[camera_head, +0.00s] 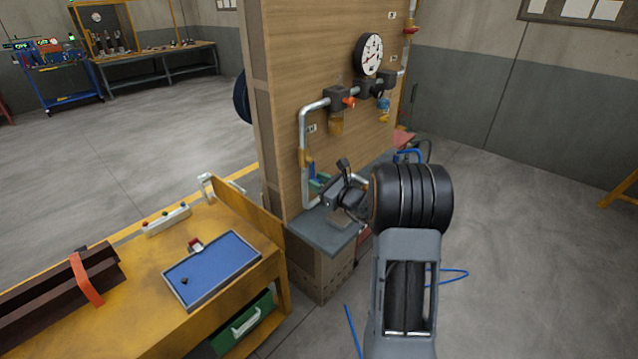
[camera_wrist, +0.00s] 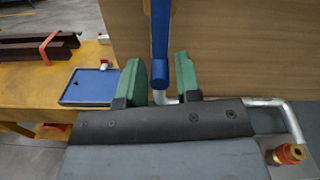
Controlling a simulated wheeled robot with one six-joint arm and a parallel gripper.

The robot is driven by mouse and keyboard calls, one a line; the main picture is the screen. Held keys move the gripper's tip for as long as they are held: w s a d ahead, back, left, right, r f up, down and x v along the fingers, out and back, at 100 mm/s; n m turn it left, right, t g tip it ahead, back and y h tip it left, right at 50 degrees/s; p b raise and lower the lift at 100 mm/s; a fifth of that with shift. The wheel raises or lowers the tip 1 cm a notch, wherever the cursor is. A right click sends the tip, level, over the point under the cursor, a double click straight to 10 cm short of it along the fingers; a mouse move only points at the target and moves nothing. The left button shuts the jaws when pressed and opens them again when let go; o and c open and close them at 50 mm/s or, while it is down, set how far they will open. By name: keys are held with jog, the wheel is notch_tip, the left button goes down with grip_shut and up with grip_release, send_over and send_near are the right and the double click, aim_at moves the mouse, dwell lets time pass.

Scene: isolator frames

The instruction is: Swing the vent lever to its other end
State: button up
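A blue lever (camera_wrist: 160,42), which I take for the vent lever, hangs upright against the wooden panel in the wrist view. My gripper (camera_wrist: 159,66) has two green fingers standing apart, one on each side of the lever, with a gap visible on both sides. Whether either finger touches the lever is unclear. In the head view my gripper (camera_head: 319,183) is small, close to the panel by the lower pipe, and largely hidden by my wrist.
The wooden panel (camera_head: 285,75) carries a silver pipe (camera_head: 303,135), a round gauge (camera_head: 369,54) and valve fittings. A grey shelf (camera_head: 318,232) lies below. A yellow bench (camera_head: 140,285) with a blue tray (camera_head: 212,268) stands at left.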

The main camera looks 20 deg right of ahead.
grip_shut()
jog(key=shift+d+f+b, duration=0.1)
jog(key=shift+f+b, duration=0.05)
jog(key=shift+b, duration=0.2)
jog(key=w+d+r+n+b, duration=0.2)
jog(key=d+r+n+b, duration=0.3)
jog(key=n+b, duration=1.3)
jog(key=r+b, duration=0.1)
jog(key=b, duration=0.4)
jog(key=shift+w+d+r+b, duration=0.15)
jog(key=shift+w+d+b, duration=0.2)
jog(key=shift+d, duration=0.05)
jog(key=shift+r, duration=0.15)
